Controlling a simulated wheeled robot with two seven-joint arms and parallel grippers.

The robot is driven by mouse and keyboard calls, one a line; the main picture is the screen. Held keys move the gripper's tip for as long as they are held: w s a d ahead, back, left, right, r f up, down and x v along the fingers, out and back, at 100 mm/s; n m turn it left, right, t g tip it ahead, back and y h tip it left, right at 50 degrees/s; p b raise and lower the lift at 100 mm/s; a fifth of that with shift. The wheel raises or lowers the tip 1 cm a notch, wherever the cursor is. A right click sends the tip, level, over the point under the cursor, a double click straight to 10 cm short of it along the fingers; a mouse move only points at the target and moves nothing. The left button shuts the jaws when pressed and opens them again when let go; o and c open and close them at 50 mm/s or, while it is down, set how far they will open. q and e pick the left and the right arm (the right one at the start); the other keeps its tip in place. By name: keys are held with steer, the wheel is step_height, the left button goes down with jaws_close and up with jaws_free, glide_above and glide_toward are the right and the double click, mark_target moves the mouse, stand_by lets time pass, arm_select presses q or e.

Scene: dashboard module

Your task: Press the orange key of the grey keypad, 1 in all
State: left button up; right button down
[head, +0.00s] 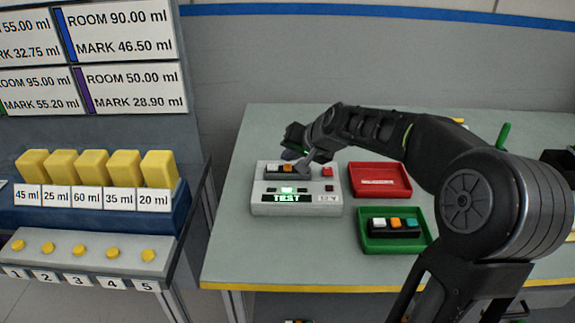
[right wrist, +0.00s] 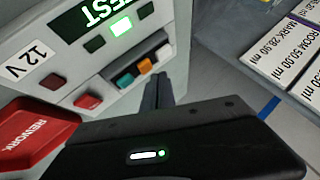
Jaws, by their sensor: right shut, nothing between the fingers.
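The grey keypad (right wrist: 137,90) is seated in the top of the light grey test station (head: 262,210). In the right wrist view it carries a white key (right wrist: 163,52), an orange key (right wrist: 145,66) and a teal key (right wrist: 125,80) in a row. In the head view the orange key (head: 287,168) shows just left of my right gripper (head: 304,162), which partly covers the keypad. My right gripper is shut and empty, with its fingertips close to the keys in the right wrist view (right wrist: 160,92). I cannot tell whether they touch. My left gripper is out of view.
The station's display (head: 287,198) reads TEST beside a 12 V label. A red REWORK tray (head: 405,190) and a green tray (head: 425,244) holding a dark keypad (head: 393,229) stand to the right. A stand with yellow blocks (head: 95,168) is at left.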

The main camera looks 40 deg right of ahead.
mark_target(289, 169)
steer(key=shift+r, duration=0.15)
steer(key=shift+r+p, duration=2)
steer(key=shift+r, duration=0.4)
steer(key=shift+f, duration=0.1)
